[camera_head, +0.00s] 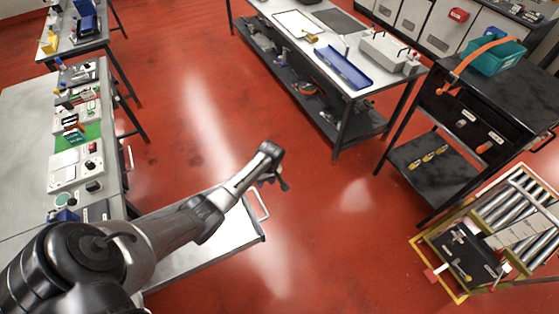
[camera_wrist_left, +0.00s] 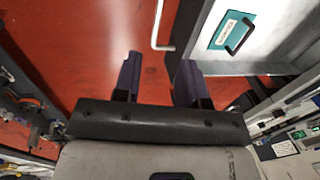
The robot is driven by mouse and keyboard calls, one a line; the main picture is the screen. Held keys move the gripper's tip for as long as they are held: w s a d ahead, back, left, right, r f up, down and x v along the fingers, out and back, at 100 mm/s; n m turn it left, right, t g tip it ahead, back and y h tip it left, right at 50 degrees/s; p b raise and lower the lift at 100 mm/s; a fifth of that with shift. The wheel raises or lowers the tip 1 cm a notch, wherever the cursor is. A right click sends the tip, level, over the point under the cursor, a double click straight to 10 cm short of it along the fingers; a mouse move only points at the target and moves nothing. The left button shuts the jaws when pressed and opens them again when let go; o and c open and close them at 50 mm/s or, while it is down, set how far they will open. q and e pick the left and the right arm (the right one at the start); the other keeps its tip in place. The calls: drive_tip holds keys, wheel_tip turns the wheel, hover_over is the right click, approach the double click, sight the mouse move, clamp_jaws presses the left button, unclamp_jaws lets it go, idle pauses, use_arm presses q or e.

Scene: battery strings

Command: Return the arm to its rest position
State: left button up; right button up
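My left arm comes in from the lower left in the head view and stretches up and to the right over the red floor. My left gripper (camera_head: 276,182) is at its end, above a grey pull-out surface (camera_head: 185,262) with a bar handle (camera_head: 262,205). In the left wrist view the two dark fingers of the left gripper (camera_wrist_left: 160,60) stand apart with nothing between them. The gripper is open and empty. My right arm and right gripper are not in view.
A left bench (camera_head: 20,130) carries electrical parts. A back table (camera_head: 350,42) holds a blue tray (camera_head: 343,68). A black cart (camera_head: 450,110) with a teal bin (camera_head: 495,60) and a roller stand (camera_head: 515,205) are right. The middle floor (camera_head: 190,110) is clear.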

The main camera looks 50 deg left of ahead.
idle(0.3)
use_arm(q)
drive_tip(key=w+d+r+m+t+y, duration=0.1)
drive_tip(key=w+r+m+t, duration=0.1)
drive_tip(key=w+r+m, duration=0.35)
drive_tip(key=w+d+r+m+t+y, duration=0.1)
drive_tip(key=w+r+m+t, duration=0.2)
drive_tip(key=r+m, duration=0.4)
drive_tip(key=s+d+r+m+t+p, duration=0.2)
drive_tip(key=d+r+m+t, duration=0.15)
drive_tip(key=d+r, duration=0.65)
drive_tip(key=s+d+r+m+t+h+p, duration=0.1)
drive_tip(key=s+d+r+p, duration=0.1)
drive_tip(key=s+d+r, duration=0.4)
drive_tip(key=s+d+r+m+t+h+p, duration=0.15)
drive_tip(key=s+d, duration=0.25)
drive_tip(key=s, duration=0.5)
drive_tip(key=s+d+f+g+p, duration=0.1)
drive_tip(key=s+f+g+p, duration=0.1)
drive_tip(key=s, duration=0.6)
drive_tip(key=s+d+f+g+p, duration=0.2)
drive_tip(key=s+f+g, duration=0.1)
drive_tip(key=s, duration=0.4)
drive_tip(key=shift+s+f+n, duration=0.4)
drive_tip(key=shift+f+n, duration=0.05)
drive_tip(key=shift+f, duration=0.15)
